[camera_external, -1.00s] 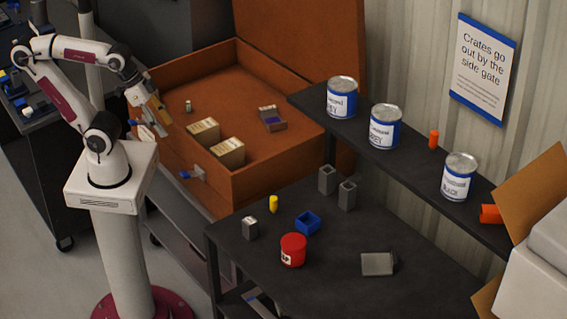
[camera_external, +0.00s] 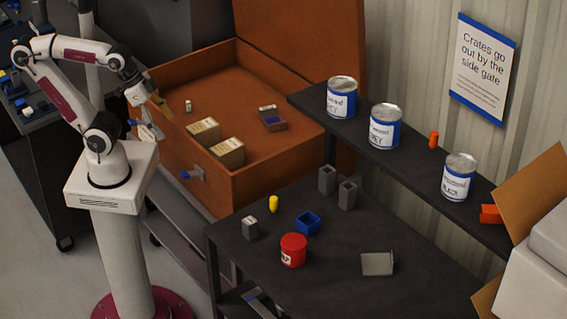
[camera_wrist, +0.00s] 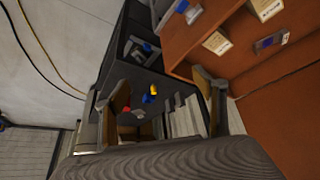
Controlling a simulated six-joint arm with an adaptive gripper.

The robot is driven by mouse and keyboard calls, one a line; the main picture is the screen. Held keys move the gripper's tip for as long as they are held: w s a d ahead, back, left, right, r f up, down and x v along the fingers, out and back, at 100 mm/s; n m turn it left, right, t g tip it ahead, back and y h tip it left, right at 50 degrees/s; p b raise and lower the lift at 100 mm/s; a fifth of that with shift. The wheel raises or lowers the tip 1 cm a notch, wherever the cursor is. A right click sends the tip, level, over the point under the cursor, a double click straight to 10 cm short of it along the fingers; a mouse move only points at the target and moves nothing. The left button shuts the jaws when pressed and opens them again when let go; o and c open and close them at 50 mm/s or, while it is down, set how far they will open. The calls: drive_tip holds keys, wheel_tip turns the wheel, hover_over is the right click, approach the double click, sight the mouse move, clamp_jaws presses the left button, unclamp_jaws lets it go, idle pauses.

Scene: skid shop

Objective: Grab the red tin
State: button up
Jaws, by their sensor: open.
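The red tin (camera_external: 293,250) stands upright on the dark workbench (camera_external: 330,285), with a white label on its side. In the wrist view a small red shape that looks like the tin (camera_wrist: 138,112) shows beside my left finger, partly hidden. My gripper (camera_external: 154,117) is open and empty. It hangs in the air by the left side of the large orange crate, well to the left of the tin and above it. Both fingers (camera_wrist: 164,97) show spread apart in the wrist view.
A blue open box (camera_external: 307,223), a yellow cylinder (camera_external: 273,204), a small grey box (camera_external: 250,228) and grey square tubes (camera_external: 347,194) stand near the tin. The orange crate (camera_external: 270,182) lies between gripper and bench. A shelf (camera_external: 412,160) holds three labelled cans.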

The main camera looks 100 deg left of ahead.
drive_tip(key=shift+w, duration=0.15)
drive_tip(key=w+d+f+t+h, duration=0.1)
drive_tip(key=w+d, duration=0.3)
drive_tip(key=w, duration=0.5)
drive_tip(key=w+d+f+m+t+h, duration=0.1)
drive_tip(key=w+d, duration=0.4)
drive_tip(key=w, duration=0.3)
drive_tip(key=w+d+f+t+h, duration=0.15)
drive_tip(key=w+d, duration=0.25)
drive_tip(key=w, duration=0.5)
drive_tip(key=w+d+f+t, duration=0.1)
drive_tip(key=w+d+f, duration=0.2)
drive_tip(key=d+f, duration=0.1)
drive_tip(key=w+d+f+t, duration=0.1)
drive_tip(key=w+d+f, duration=0.3)
drive_tip(key=w+d+f+m+t+y, duration=0.1)
drive_tip(key=w+d+f+t, duration=0.1)
drive_tip(key=w+d+f, duration=0.1)
drive_tip(key=shift+w+d+f, duration=0.15)
drive_tip(key=shift+d+f, duration=0.1)
drive_tip(key=shift+f, duration=0.25)
drive_tip(key=shift+w+d+f, duration=0.15)
drive_tip(key=shift+d+f, duration=0.05)
drive_tip(key=shift+f, duration=0.3)
drive_tip(key=shift+w+d+f, duration=0.15)
drive_tip(key=shift+d+f, duration=0.25)
drive_tip(key=shift+f, duration=0.25)
